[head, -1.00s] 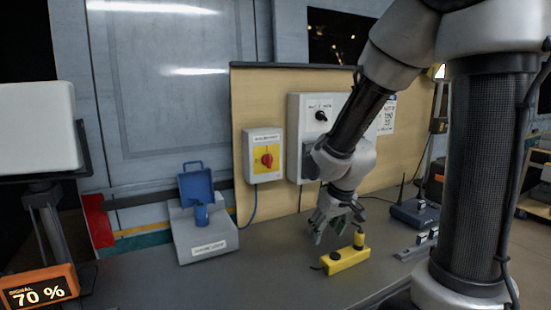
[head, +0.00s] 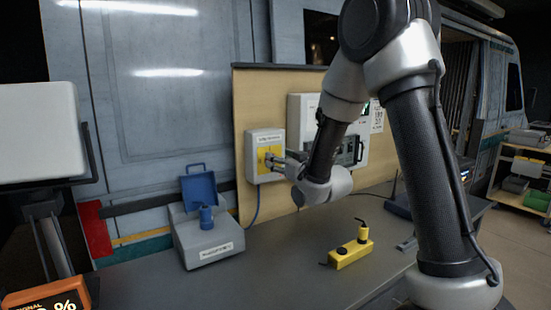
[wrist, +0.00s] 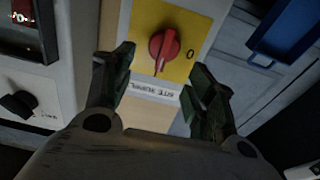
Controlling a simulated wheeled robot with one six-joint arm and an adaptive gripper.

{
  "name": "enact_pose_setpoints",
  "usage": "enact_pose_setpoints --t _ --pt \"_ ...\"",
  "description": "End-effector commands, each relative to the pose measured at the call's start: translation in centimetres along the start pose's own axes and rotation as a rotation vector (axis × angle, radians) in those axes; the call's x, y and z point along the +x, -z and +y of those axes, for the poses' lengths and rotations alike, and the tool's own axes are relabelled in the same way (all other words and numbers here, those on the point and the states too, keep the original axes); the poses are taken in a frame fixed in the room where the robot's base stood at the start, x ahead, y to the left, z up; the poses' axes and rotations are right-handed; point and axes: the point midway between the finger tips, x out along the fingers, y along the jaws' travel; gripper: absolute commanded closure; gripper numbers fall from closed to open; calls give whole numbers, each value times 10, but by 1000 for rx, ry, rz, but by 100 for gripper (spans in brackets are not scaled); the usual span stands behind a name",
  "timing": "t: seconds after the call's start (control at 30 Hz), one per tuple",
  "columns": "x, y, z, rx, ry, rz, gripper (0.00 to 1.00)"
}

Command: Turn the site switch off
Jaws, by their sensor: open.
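The site switch is a red rotary knob (wrist: 164,50) on a yellow plate (wrist: 190,22), on a pale grey box (head: 262,138) fixed to the tan board. In the wrist view the picture is turned over; the label below the knob reads upside down, and a "0" shows beside the knob. My gripper (wrist: 160,88) is open, its two dark fingers on either side of the knob's line and apart from it. In the head view my gripper (head: 273,160) is in front of the switch box and covers most of the knob.
A larger grey cabinet (head: 300,109) with a black knob (wrist: 18,104) is close beside the switch. A blue-lidded grey box (head: 206,241) and a yellow block (head: 350,254) stand on the grey bench (head: 290,272). The bench between them is clear.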

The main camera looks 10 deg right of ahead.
Motion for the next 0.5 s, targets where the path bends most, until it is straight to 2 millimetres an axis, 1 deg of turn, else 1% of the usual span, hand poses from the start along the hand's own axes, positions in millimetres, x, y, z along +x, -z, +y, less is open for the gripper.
enact_pose_setpoints --t 0.03,0.1,0.2,0.33,0.5 --pt "8 0 0 0 1 1 44" --pt "18 0 0 0 0 0 44" --pt "28 0 0 0 -1 0 44" --pt "33 0 0 0 -1 -1 44" --pt "33 0 0 0 -1 -1 44"
